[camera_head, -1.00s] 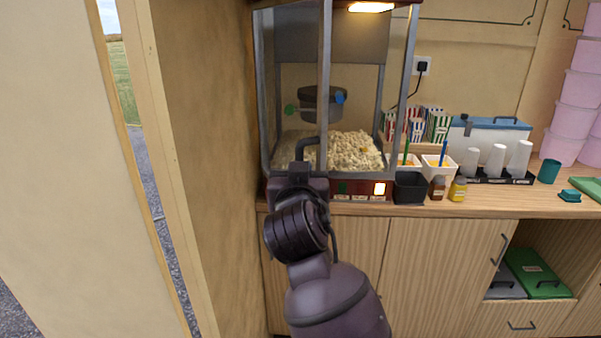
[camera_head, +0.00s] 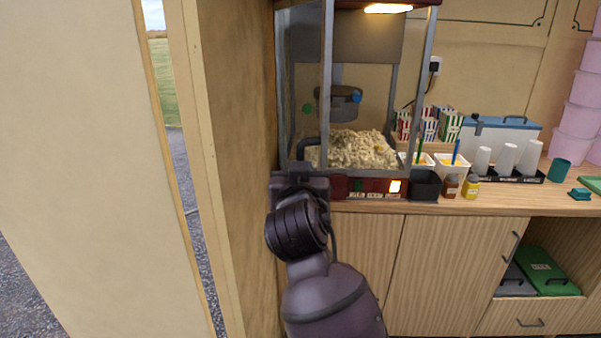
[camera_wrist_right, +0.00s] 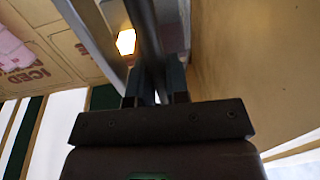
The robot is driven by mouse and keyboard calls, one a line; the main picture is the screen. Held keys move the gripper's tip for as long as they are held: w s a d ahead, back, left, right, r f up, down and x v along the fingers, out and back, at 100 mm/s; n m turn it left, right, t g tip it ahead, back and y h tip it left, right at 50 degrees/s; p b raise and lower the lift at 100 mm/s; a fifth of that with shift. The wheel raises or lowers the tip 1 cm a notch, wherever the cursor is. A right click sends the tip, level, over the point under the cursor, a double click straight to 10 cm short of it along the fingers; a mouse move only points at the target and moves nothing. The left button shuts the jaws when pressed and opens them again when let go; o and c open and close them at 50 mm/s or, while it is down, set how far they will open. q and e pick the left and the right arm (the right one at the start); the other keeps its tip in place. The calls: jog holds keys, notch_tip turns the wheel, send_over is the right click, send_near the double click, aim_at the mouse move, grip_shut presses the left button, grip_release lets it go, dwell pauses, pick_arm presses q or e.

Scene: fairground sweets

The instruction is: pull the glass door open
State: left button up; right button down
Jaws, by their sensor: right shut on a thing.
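The popcorn machine (camera_head: 368,188) stands on the counter, with popcorn (camera_head: 358,150) heaped inside. Its glass door (camera_head: 327,75) stands ajar, swung out on the left side, with its upright frame edge in front of the machine opening. My right gripper (camera_head: 300,170) is at the dark door handle (camera_head: 308,146) in the head view. In the right wrist view the gripper (camera_wrist_right: 157,88) is shut on the handle bar (camera_wrist_right: 147,40); the fingers partly hide the grip. My left gripper is in neither current view.
A wall panel (camera_head: 235,160) stands close to the left of the machine and my right arm. A black container (camera_head: 424,187), small bottles (camera_head: 472,188) and a cup tray (camera_head: 515,173) stand to the machine's right. Open floor is not visible in front of the counter.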

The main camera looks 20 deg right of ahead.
jog(key=c, duration=1.4)
grip_release()
